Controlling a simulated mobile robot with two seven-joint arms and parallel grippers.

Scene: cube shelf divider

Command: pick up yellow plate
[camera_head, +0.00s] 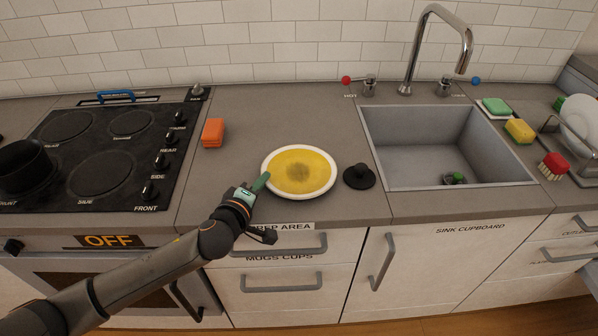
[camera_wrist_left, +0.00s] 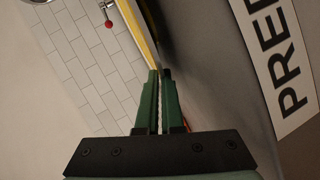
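The yellow plate (camera_head: 299,171) has a white rim and a darker patch at its centre. It appears to lie flat on the counter in the prep area, between the hob and the sink. My left gripper (camera_head: 261,183) is at the plate's left front rim. In the left wrist view its green fingers (camera_wrist_left: 160,75) are close together, with the plate's edge (camera_wrist_left: 137,28) seen side-on running between their tips. A thin pale strip shows between the fingers, so they look shut on the rim. My right gripper is out of view.
A black knob-topped lid (camera_head: 359,177) sits just right of the plate. Orange sponges (camera_head: 212,132) lie behind on the left, beside the hob (camera_head: 95,150). The sink (camera_head: 440,150) is on the right, with several sponges and a dish rack beyond it.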

